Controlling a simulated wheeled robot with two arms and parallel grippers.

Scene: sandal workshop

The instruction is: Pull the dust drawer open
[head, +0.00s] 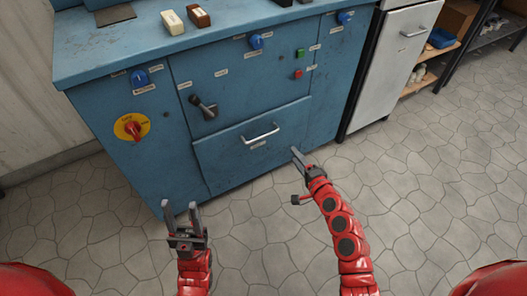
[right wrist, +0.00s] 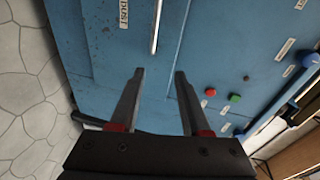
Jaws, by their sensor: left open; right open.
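The dust drawer (head: 225,155) is a blue front panel low in the blue cabinet, with a silver bar handle (head: 260,134) and a small label below it. The drawer front looks flush with the cabinet. In the right wrist view the handle (right wrist: 156,28) shows at the top, beside a label (right wrist: 124,14) reading DUST. My right gripper (head: 296,156) is open and empty, to the right of and below the handle, apart from it. Its two fingers (right wrist: 161,75) point toward the cabinet front. My left gripper (head: 181,208) is open and empty, in front of the cabinet's lower left.
A red rotary switch on a yellow disc (head: 131,127), a black lever (head: 204,107), blue knobs (head: 256,41) and green and red buttons (head: 299,73) sit on the cabinet. A light grey cabinet (head: 395,70) stands to the right. The stone-patterned floor (head: 420,190) is clear.

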